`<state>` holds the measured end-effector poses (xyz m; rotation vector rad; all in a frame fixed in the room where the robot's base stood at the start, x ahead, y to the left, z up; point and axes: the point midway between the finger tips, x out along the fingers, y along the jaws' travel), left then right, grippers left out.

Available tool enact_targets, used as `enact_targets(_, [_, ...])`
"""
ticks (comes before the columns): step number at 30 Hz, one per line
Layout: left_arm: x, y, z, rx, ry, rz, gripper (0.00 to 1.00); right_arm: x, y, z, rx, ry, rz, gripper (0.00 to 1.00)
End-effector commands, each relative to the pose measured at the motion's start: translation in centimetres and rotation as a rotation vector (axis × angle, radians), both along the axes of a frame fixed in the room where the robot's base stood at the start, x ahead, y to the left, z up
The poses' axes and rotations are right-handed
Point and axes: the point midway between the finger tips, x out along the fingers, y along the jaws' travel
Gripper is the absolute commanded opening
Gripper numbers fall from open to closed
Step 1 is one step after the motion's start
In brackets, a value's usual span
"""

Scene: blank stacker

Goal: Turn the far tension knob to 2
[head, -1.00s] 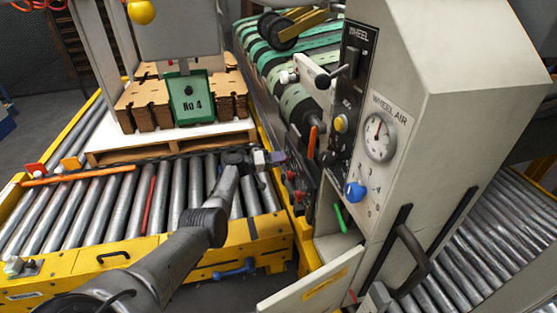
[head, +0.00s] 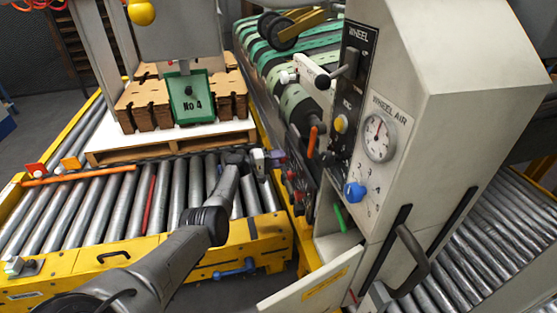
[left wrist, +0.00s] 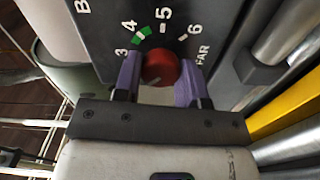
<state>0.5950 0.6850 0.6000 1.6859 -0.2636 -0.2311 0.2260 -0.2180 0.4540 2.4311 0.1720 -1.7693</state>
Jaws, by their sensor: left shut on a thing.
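The far tension knob (left wrist: 158,68) is red and round, on a dark panel lettered FAR, in the left wrist view. White numbers 3 to 6 show around it, with a green mark near 4. The 2 is not visible. My left gripper (left wrist: 160,80) has its purple fingers on both sides of the knob, shut on it. In the head view my left gripper (head: 277,158) is at the panel's far end and hides the knob. My right gripper is not in view.
Another red knob (head: 297,197) sits nearer on the same side panel. A roller conveyor (head: 120,210) and a pallet (head: 170,147) with brown blanks lie left.

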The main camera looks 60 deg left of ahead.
Motion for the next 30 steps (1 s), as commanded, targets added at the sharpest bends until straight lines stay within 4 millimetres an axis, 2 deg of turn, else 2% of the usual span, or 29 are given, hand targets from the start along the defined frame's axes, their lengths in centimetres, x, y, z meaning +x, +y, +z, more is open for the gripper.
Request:
enact_targets(7, [0.0,0.0,0.0,0.000,0.000,0.000,0.14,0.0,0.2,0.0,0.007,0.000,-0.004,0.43])
enact_targets(8, [0.0,0.0,0.0,0.001,0.000,0.000,0.39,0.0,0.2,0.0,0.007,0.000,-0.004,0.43])
enact_targets(15, [0.0,0.0,0.0,0.001,0.000,0.000,0.62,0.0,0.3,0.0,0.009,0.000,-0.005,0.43])
enact_targets(24, [-0.2,0.1,0.1,0.001,0.001,0.001,0.63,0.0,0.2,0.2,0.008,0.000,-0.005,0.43])
enact_targets(30, [-2.4,0.8,0.5,0.002,0.001,0.001,0.63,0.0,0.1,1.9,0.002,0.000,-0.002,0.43])
